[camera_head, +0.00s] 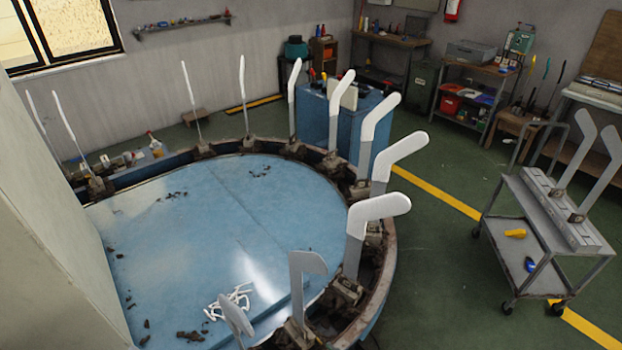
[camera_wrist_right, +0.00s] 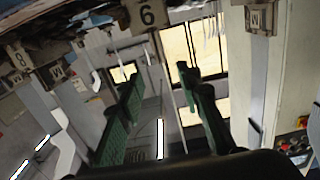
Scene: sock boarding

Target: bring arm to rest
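My right gripper (camera_wrist_right: 160,82) shows in the right wrist view, its two green fingers apart with nothing between them. Most have a white upper part that looks like a sock, such as the near white one (camera_head: 375,210). Two boards at the front, one flat grey (camera_head: 303,268) and one tilted (camera_head: 236,316), look bare.
A grey trolley (camera_head: 545,215) at the right holds two more boards (camera_head: 575,150). A blue cabinet (camera_head: 312,112) stands behind the machine. Benches line the back wall. A pale panel (camera_head: 50,230) fills the left side. Green floor between machine and trolley is clear. Numbered blocks (camera_wrist_right: 148,14) hang overhead in the wrist view.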

